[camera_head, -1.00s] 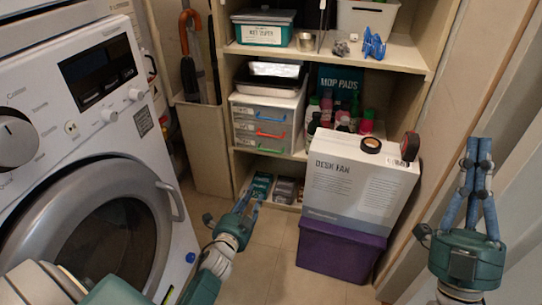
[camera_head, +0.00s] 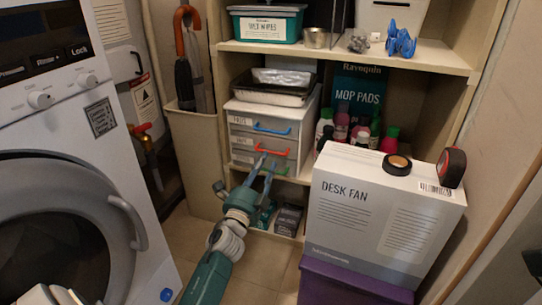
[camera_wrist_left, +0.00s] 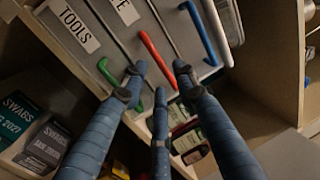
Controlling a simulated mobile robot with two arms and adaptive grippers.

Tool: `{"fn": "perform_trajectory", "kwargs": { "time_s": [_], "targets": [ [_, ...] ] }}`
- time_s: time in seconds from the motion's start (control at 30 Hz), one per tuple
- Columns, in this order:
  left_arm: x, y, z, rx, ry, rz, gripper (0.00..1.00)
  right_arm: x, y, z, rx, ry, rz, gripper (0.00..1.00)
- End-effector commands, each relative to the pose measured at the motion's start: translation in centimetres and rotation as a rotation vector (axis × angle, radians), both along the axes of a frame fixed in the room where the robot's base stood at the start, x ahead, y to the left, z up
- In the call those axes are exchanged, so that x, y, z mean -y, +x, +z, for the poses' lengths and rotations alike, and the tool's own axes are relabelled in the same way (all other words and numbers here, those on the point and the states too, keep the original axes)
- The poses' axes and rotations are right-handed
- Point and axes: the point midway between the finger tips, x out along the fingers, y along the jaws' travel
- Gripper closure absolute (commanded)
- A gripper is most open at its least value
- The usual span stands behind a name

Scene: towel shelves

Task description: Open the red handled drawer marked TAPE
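The drawer unit (camera_head: 311,105) has three drawers, with a blue handle on top, a red handle (camera_head: 274,152) in the middle and a green handle at the bottom. The red handle also shows in the left wrist view (camera_wrist_left: 155,52), on a drawer whose partly cut-off label (camera_wrist_left: 124,11) ends in "E". The drawer looks shut. My left gripper (camera_head: 263,163) is open and empty, its fingers just in front of the red and green handles. In the left wrist view, fingertips (camera_wrist_left: 159,72) lie on both sides of the red handle's lower end; contact cannot be told. My right gripper's fingers are out of view.
A desk fan box (camera_head: 345,240) on a purple bin (camera_head: 345,285) stands right of the drawers. A washing machine (camera_head: 110,160) stands at left. Small boxes (camera_head: 289,219) sit on the shelf below. In the wrist view, the green handle (camera_wrist_left: 106,75) and blue handle (camera_wrist_left: 200,30) are close by.

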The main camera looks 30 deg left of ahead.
Motion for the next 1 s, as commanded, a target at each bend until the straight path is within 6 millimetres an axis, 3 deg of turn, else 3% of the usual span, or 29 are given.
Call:
{"fn": "perform_trajectory", "kwargs": {
  "time_s": [0.1,0.3,0.7,0.87,1.0],
  "targets": [
    [-0.5,2.2,0.3,0.001,0.003,-0.001,0.71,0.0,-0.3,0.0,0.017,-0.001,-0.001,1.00],
    [-1.1,4.6,0.8,0.001,0.000,0.000,0.71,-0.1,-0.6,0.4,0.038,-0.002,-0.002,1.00],
    [-1.3,5.3,1.0,-0.001,-0.001,0.001,0.71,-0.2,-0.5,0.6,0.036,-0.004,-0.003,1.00],
    [-1.3,5.3,1.0,-0.001,-0.001,0.000,1.00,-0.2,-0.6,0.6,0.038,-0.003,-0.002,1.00],
    [-1.3,5.3,1.0,-0.001,-0.001,0.000,1.00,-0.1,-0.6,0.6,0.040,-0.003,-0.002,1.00]
  ]
}}
